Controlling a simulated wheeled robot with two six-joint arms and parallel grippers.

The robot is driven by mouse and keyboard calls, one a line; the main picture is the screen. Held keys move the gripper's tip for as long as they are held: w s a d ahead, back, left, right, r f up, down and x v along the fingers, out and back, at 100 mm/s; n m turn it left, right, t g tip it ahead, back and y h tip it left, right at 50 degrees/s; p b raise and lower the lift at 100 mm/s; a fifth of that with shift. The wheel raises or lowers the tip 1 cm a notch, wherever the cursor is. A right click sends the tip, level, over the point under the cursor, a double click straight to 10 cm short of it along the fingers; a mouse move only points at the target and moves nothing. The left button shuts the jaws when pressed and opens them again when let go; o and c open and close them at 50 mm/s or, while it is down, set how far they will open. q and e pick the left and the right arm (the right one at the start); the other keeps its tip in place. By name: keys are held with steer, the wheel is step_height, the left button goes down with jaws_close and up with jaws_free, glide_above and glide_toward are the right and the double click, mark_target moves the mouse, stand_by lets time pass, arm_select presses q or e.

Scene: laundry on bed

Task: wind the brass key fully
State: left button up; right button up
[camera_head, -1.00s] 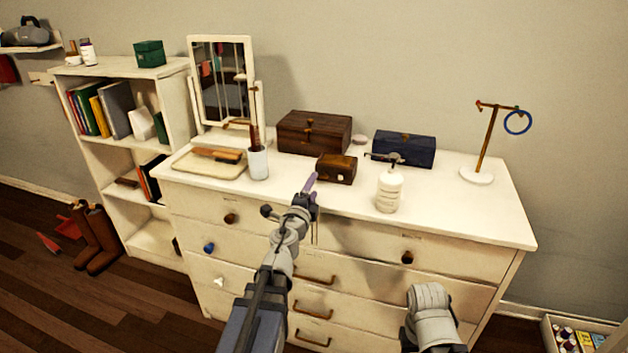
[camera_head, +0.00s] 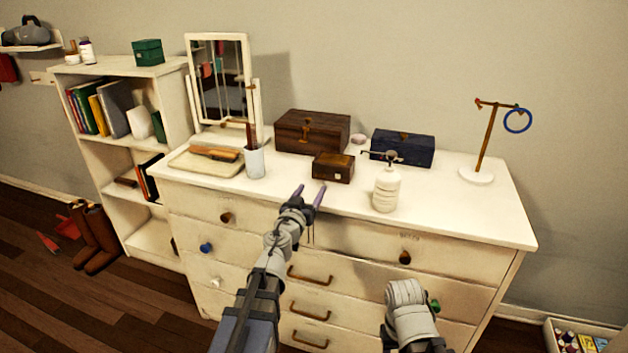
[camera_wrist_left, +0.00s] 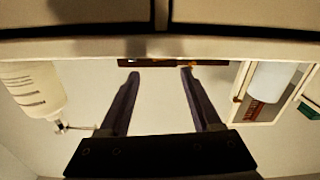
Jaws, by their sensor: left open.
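A small dark brown box (camera_head: 333,168) stands near the front middle of the white dresser top, with a small pale spot on its front. I cannot make out a brass key on it. My left gripper (camera_head: 310,190) is open and empty at the dresser's front edge, in front of and a little left of the small box. In the left wrist view, my left gripper (camera_wrist_left: 160,74) has its two dark fingers apart. A thin brown strip (camera_wrist_left: 150,62) with an orange-brass bit shows just beyond the tips, mostly hidden by the dresser edge. My right gripper is not in view; only my right arm shows.
A white pump bottle (camera_head: 386,189) stands right of the small box, and a white cup (camera_head: 255,162) stands left. Behind are a larger brown chest (camera_head: 312,132) and a blue box (camera_head: 403,148). A ring stand (camera_head: 483,150) is far right. The dresser top's front right is clear.

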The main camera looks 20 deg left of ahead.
mark_target(319, 187)
arm_select(q)
steer(key=shift+w, duration=0.15)
steer(key=w, duration=0.7)
steer(key=shift+w+d, duration=0.15)
steer(key=shift+w, duration=0.15)
jaws_close()
stand_by(0.4)
